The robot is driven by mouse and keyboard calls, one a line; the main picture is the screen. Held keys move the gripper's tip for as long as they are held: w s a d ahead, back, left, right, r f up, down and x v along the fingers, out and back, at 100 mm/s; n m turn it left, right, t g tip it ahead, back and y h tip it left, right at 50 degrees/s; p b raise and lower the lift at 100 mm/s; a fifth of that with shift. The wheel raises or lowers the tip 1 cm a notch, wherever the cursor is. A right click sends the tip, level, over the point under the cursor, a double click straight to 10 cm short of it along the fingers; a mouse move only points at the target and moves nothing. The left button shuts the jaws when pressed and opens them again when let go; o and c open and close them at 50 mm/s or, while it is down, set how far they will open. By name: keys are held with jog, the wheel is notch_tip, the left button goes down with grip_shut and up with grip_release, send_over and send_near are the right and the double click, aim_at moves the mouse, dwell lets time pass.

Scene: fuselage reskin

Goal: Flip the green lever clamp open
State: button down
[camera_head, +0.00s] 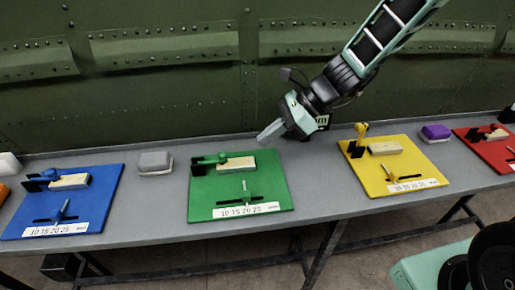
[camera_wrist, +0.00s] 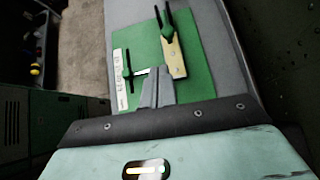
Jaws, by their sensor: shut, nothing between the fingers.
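The green board (camera_head: 215,190) lies on the grey bench. At its back edge is the green lever clamp (camera_head: 221,158), with its lever lying low and its tip by a pale wooden block (camera_head: 239,163). In the wrist view the clamp (camera_wrist: 168,33) is at the far end of the green board (camera_wrist: 146,45), touching or just above the wooden block (camera_wrist: 177,62); I cannot tell which. My gripper (camera_head: 266,135) is shut and empty, above the bench behind the green board's right side. Its fingers (camera_wrist: 157,90) show at the near edge of the board in the wrist view.
A blue board (camera_head: 100,200) is at left and a yellow board (camera_head: 370,178) at right, its lever (camera_head: 361,129) upright. A red board (camera_head: 480,145) is far right. Grey (camera_head: 155,161) and purple (camera_head: 436,132) blocks stand between boards. A riveted green wall (camera_head: 170,100) rises behind the bench.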

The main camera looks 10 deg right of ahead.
aim_at(229, 161)
jog(key=shift+w+d+f+m, duration=0.15)
jog(key=shift+w+d+m, duration=0.35)
jog(key=shift+w+d, duration=0.1)
jog(key=x, duration=1)
jog(key=shift+w+a, duration=0.15)
jog(key=shift+a, duration=0.05)
jog(key=shift+r+p, duration=0.45)
jog(key=shift+p, duration=0.2)
